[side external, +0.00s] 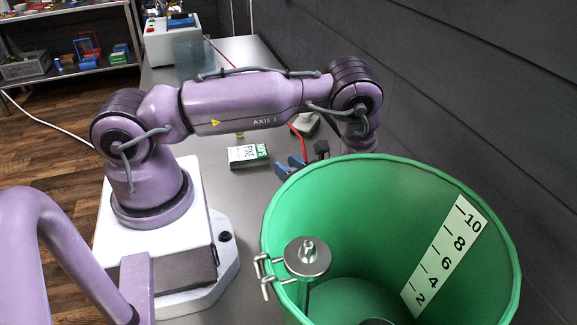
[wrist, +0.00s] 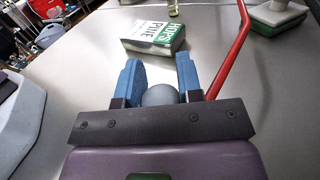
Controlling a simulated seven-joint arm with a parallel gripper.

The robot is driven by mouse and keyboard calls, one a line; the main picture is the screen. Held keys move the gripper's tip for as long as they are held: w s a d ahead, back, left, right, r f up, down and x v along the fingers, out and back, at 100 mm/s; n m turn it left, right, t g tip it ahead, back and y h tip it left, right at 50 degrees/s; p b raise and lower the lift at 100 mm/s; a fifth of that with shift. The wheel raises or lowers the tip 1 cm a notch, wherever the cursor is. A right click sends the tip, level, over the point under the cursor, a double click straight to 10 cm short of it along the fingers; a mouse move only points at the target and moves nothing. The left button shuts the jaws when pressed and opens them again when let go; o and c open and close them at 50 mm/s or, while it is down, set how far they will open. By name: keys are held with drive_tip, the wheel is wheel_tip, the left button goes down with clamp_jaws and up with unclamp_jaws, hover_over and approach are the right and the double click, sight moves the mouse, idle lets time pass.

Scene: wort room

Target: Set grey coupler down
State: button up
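The grey coupler (wrist: 160,95) shows in the wrist view as a smooth, rounded grey shape between my gripper's two blue fingers. My gripper (wrist: 161,78) is closed on it, with the coupler filling the gap between the fingers. Its lower part is hidden behind the dark gripper bar. In the side view the blue fingers of my gripper (side external: 290,166) show just past the green bucket's rim, and I cannot make out the coupler there.
A green bucket (side external: 300,210) with a number scale stands in front. A white and green hops box (side external: 248,155) lies on the metal bench (side external: 220,90). A red bar or hose (wrist: 234,55) runs close to the right finger. A grey-green block (wrist: 277,16) sits beyond.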

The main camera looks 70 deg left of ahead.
drive_tip(key=o, duration=0.4)
drive_tip(key=shift+r, duration=0.1)
drive_tip(key=shift+w+d, duration=0.15)
drive_tip(key=shift+d, duration=0.15)
drive_tip(key=v, duration=0.2)
drive_tip(key=shift+w+d+r, duration=0.1)
drive_tip(key=shift+d, duration=0.25)
wheel_tip(320, 180, up, 7)
drive_tip(key=shift+a+f, duration=0.2)
drive_tip(key=shift+r, duration=0.35)
drive_tip(key=s+d+r+n+t+h, duration=0.3)
drive_tip(key=d+r+n+t+h, duration=0.1)
drive_tip(key=r, duration=0.4)
drive_tip(key=s+d+r+n+t+h, duration=0.3)
drive_tip(key=d+r+n+t+h, duration=0.1)
drive_tip(key=r+h, duration=0.3)
drive_tip(key=s+d+r+n+t+h, duration=0.3)
drive_tip(key=d+r+n+t+h, duration=0.1)
drive_tip(key=r, duration=0.5)
drive_tip(key=shift+r+n+h, duration=0.2)
drive_tip(key=shift+n+h, duration=0.6)
